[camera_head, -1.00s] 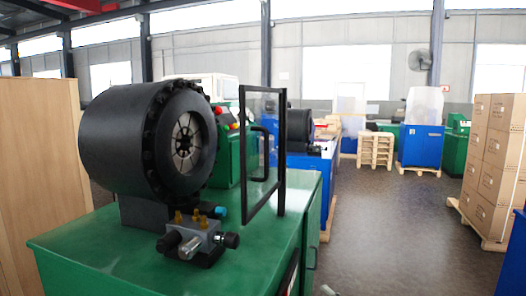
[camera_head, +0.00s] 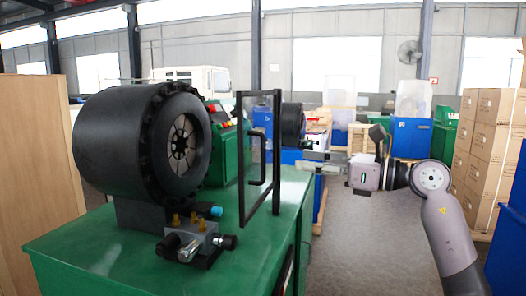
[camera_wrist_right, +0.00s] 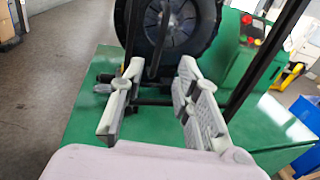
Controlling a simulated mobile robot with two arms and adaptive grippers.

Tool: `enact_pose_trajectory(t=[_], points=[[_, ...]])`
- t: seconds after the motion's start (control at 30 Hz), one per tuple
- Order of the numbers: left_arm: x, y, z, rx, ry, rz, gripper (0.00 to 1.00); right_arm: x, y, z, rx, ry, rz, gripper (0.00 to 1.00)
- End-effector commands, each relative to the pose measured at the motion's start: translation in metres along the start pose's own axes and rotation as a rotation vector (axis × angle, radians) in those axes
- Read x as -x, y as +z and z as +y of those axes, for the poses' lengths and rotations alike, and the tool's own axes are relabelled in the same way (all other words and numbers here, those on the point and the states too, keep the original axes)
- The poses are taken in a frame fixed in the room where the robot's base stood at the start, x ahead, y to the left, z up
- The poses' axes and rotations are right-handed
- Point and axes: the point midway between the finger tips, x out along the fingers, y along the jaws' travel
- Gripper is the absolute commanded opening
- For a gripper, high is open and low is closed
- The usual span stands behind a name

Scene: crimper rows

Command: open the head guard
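The head guard (camera_head: 277,150) is a clear panel in a black frame, standing upright beside the crimper's black round head (camera_head: 130,140). A black bar handle (camera_head: 257,165) is on the panel. My right gripper (camera_head: 314,162) is to the right of the guard, apart from it in the head view, with its fingers pointing left towards it. In the right wrist view the gripper (camera_wrist_right: 160,72) is open, its two fingers spread and nothing held between them. The guard's frame (camera_wrist_right: 262,68) and the crimper head (camera_wrist_right: 178,28) show beyond the fingers. My left gripper is out of view.
The green machine top (camera_head: 95,250) carries a grey valve block (camera_head: 190,243) in front of the head. A wooden panel (camera_head: 38,160) stands at the left. Stacked cartons (camera_head: 490,145) stand at the right. Open floor lies right of the machine.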

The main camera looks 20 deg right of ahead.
Motion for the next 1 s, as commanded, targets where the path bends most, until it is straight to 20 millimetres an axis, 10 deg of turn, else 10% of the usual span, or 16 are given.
enact_pose_trajectory(t=[0.5, 1.0], points=[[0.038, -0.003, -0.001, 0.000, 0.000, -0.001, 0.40, -0.103, 0.003, 0.000, -0.005, 0.001, -0.003, 0.30], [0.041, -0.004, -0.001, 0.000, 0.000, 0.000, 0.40, -0.117, 0.000, 0.000, -0.002, 0.000, -0.002, 0.28]])
